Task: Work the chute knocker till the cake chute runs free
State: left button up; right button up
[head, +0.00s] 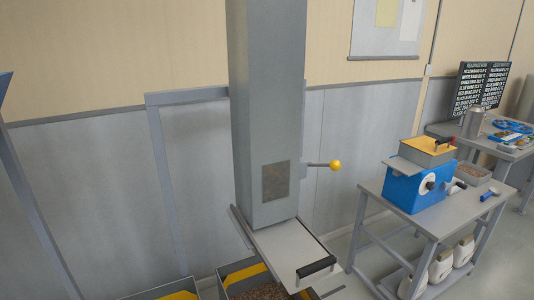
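The cake chute (262,110) is a tall grey square duct in the middle of the head view. A small window (276,181) low on its front shows brown material behind it. The chute knocker (334,165) is a short rod with a yellow ball on the chute's right side, pointing out to the right. Below the chute is a pale flat plate (283,248) with a black bar handle (316,267) at its front. Neither of my grippers is in view.
Bins with yellow parts stand under the chute; one (257,292) holds brown material. At right, a grey table (453,218) carries a blue machine (405,187), with white containers below. A dark sign (481,86) stands behind. Grey posts rise at left.

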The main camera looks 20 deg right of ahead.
aim_at(335, 165)
jog(key=k+l+u, duration=0.15)
jog(key=l, duration=2.45)
jog(key=i, duration=0.05)
